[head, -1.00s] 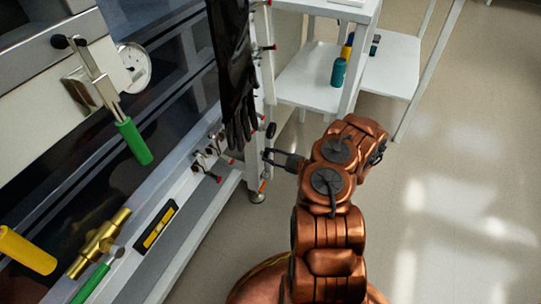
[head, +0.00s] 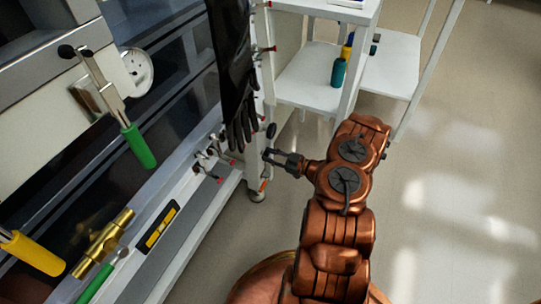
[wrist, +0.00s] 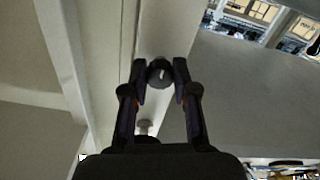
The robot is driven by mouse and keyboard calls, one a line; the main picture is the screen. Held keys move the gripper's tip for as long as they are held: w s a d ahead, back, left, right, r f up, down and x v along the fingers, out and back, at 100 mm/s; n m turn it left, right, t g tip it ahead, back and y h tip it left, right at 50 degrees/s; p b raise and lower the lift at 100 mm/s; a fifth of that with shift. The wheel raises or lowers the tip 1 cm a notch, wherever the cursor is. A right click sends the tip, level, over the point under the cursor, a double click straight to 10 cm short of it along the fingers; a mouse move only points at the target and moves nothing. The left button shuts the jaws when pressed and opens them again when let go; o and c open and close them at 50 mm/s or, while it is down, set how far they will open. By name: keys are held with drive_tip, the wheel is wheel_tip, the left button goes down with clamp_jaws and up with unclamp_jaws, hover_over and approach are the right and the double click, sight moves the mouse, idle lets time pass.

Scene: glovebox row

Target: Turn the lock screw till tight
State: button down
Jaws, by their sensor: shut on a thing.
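The lock screw shows in the wrist view as a dark round knob (wrist: 160,73) with a pale mark on its face, against a light upright post. My gripper (wrist: 160,84) has one finger on each side of the knob and is shut on it. In the head view, my gripper (head: 268,155) reaches left from the arm to the post at the right end of the glovebox. The held screw is too small to make out there.
A black glove (head: 232,75) hangs close to my gripper. A dark knob (head: 271,130) sits just above it on the post. A white shelf (head: 310,75) holding a teal bottle (head: 338,73) stands behind. Several small valves (head: 210,158) line the ledge. The floor (head: 440,200) at right is clear.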

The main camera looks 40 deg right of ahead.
idle(0.4)
drive_tip(key=c, duration=0.9)
unclamp_jaws()
drive_tip(key=v, duration=0.7)
drive_tip(key=shift+s, duration=0.2)
drive_tip(key=shift+d, duration=0.15)
